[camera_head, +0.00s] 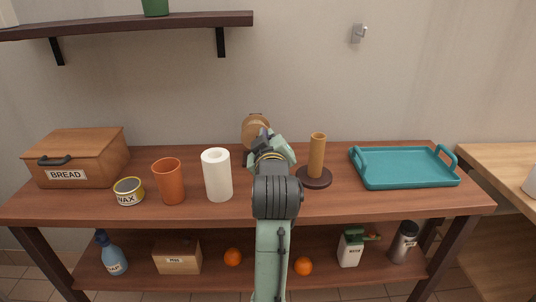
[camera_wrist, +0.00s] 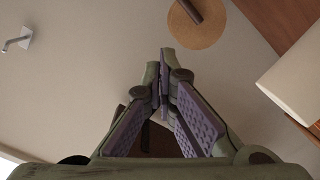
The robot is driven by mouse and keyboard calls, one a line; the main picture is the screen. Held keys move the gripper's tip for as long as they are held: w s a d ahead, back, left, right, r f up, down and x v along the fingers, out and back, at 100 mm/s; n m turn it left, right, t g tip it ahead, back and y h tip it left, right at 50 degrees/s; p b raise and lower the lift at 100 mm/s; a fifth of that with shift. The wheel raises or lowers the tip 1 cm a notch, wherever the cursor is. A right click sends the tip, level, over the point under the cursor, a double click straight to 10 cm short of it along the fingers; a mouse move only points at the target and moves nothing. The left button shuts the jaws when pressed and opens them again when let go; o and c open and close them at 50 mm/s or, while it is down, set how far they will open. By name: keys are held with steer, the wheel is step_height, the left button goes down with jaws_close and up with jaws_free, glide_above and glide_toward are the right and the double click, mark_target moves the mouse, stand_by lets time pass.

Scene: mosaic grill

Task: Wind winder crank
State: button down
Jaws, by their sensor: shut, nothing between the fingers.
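The winder shows in the head view as a round wooden disc (camera_head: 254,127) at the back of the table, partly hidden behind my arm. In the wrist view its tan disc (camera_wrist: 205,34) lies at the top, with a dark bar (camera_wrist: 190,10), likely the crank, across it and cut off by the frame edge. My gripper (camera_wrist: 163,62) is shut and empty, its fingertips near the disc in the picture but apart from it. Its depth from the crank is hard to tell. In the head view my own arm hides most of the gripper and the lower winder.
A white roll (camera_head: 217,175) stands left of my arm, beside an orange cup (camera_head: 169,182). A brown cylinder on a dark base (camera_head: 317,158) stands close on the right. A teal tray (camera_head: 405,168) and bread box (camera_head: 80,157) sit farther out. A shelf (camera_head: 130,24) hangs upper left.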

steer(key=s+d+f+n+g+y+p, duration=0.1)
steer(key=f+n, duration=0.1)
steer(key=n, duration=0.5)
steer(key=s+d+f+n+g+y+p, duration=0.1)
steer(key=n+y, duration=0.1)
steer(key=n, duration=0.5)
steer(key=d+f+n+g+y+p, duration=0.1)
steer(key=f+n, duration=0.1)
steer(key=n, duration=0.5)
steer(key=shift+s+d+f, duration=0.15)
steer(key=shift+s+f, duration=0.15)
steer(key=shift+s, duration=0.1)
steer(key=shift+s+f+n+g+y+p, duration=0.3)
steer(key=shift+f+n+y+p, duration=0.1)
steer(key=shift+n, duration=0.7)
steer(key=shift+w, duration=0.1)
steer(key=p+x, duration=0.3)
steer(key=x, duration=0.6)
steer(key=shift+w+a+f+p, duration=0.2)
steer(key=shift+w+f+p, duration=0.05)
steer(key=shift+p, duration=0.05)
steer(key=shift+f+b, duration=0.1)
steer(key=shift+b, duration=0.5)
steer(key=b, duration=0.2)
steer(key=shift+d+b, duration=0.2)
steer(key=shift+b, duration=0.2)
